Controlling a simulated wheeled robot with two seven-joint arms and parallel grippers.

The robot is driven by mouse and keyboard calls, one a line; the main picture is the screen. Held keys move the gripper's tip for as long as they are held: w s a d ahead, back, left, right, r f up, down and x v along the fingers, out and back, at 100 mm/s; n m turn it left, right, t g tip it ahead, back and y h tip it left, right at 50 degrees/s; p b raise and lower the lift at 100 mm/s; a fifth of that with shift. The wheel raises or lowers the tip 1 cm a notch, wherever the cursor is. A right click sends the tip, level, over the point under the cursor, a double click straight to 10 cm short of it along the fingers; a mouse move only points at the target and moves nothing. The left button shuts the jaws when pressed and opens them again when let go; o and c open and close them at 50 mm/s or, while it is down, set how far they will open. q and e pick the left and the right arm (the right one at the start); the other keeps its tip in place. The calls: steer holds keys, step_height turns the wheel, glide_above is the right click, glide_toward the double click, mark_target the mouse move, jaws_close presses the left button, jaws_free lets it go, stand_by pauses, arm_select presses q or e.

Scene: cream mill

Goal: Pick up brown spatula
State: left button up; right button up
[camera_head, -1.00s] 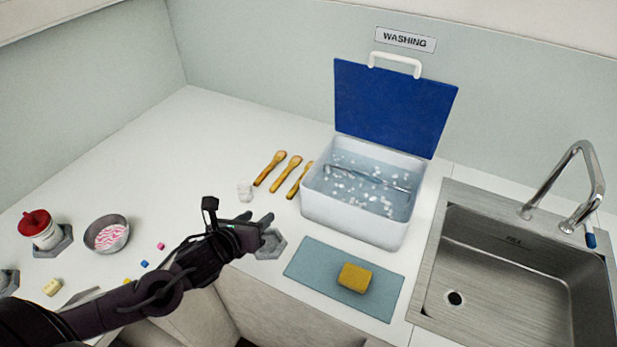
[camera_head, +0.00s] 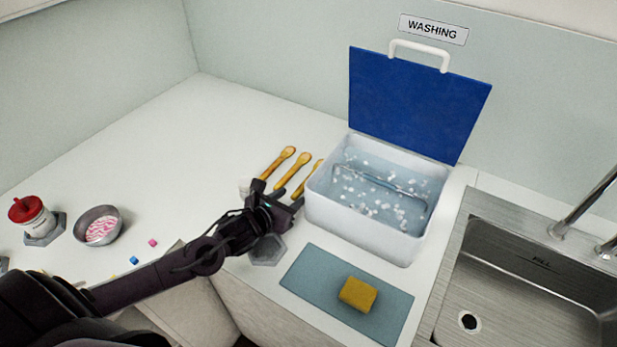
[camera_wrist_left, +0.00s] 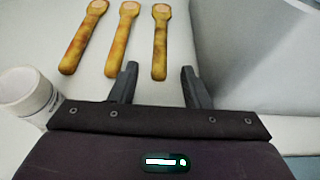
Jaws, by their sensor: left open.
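Three brown spatulas lie side by side on the counter, left of the washing box: a left one (camera_head: 279,162), a middle one (camera_head: 292,172) and a right one (camera_head: 306,181). In the left wrist view they are the left spatula (camera_wrist_left: 83,38), the middle spatula (camera_wrist_left: 122,38) and the right spatula (camera_wrist_left: 160,42). My left gripper (camera_head: 287,192) is open and empty at their near ends. In the left wrist view its fingers (camera_wrist_left: 159,80) point toward the spatulas, and the right spatula's near end lies between the fingertips. My right gripper is not in view.
The white washing box (camera_head: 360,228) with water and a raised blue lid (camera_head: 415,105) stands close right of the gripper. A white jar (camera_wrist_left: 27,92) stands at left. A blue mat (camera_head: 310,285) holds a yellow sponge (camera_head: 358,293). A sink (camera_head: 520,290) is at right.

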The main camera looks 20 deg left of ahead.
arm_select(q)
steer(key=shift+w+f, duration=0.1)
steer(key=shift+w, duration=0.45)
steer(key=shift+w+d+f, duration=0.1)
steer(key=shift+w+f, duration=0.15)
steer(key=shift+w, duration=0.05)
steer(key=shift+c, duration=0.3)
steer(key=shift+s, duration=0.1)
steer(key=shift+c, duration=1.3)
jaws_close()
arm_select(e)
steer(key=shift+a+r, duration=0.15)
arm_select(q)
steer(key=shift+r, duration=0.15)
